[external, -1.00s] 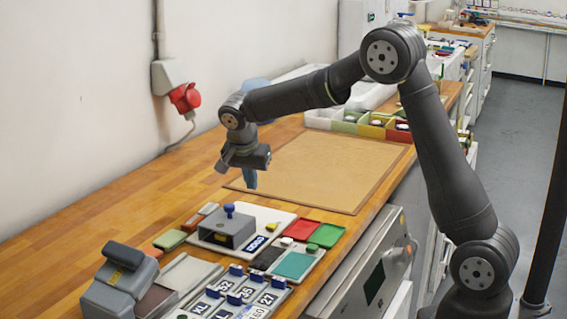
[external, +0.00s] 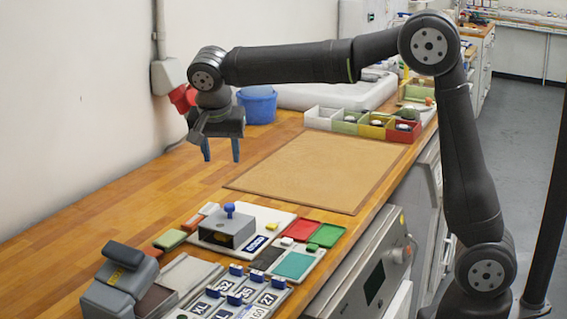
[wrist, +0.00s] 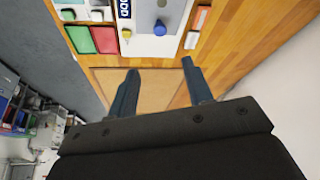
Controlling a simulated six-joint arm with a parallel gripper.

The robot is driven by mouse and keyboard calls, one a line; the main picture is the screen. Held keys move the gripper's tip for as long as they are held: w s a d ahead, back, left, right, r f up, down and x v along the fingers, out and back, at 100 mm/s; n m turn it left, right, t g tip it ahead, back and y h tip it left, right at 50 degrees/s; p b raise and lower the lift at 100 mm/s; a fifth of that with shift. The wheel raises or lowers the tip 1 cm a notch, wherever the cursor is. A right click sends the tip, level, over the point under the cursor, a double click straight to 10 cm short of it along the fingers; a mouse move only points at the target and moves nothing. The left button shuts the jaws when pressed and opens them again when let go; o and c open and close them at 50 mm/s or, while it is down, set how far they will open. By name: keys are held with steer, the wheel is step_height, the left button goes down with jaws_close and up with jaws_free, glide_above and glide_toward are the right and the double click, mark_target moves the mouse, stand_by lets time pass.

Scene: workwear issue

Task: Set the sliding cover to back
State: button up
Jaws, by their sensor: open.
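The sliding cover is a grey box-like cover (external: 227,230) with a blue knob (external: 229,209) on top. It sits on a white base plate (external: 270,220) on the wooden bench. In the wrist view the blue knob (wrist: 160,28) shows near the top, with the white plate around it. My gripper (external: 221,155) is open and empty, its two blue fingers pointing down. It hangs above the bench, beyond the cover and toward the wall, not touching anything. The gripper's fingers (wrist: 157,85) also show in the wrist view, spread apart.
A brown mat (external: 315,172) lies clear behind the plate. Red (external: 301,230) and green (external: 326,236) trays lie right of the cover. A grey stamp-like device (external: 120,282) and number tags (external: 235,292) are in front. A blue bucket (external: 258,104) stands near the wall.

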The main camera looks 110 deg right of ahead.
mark_target(229, 205)
steer(key=x, duration=1.6)
steer(key=shift+s+d+r, duration=0.1)
steer(key=shift+r, duration=0.05)
jaws_close()
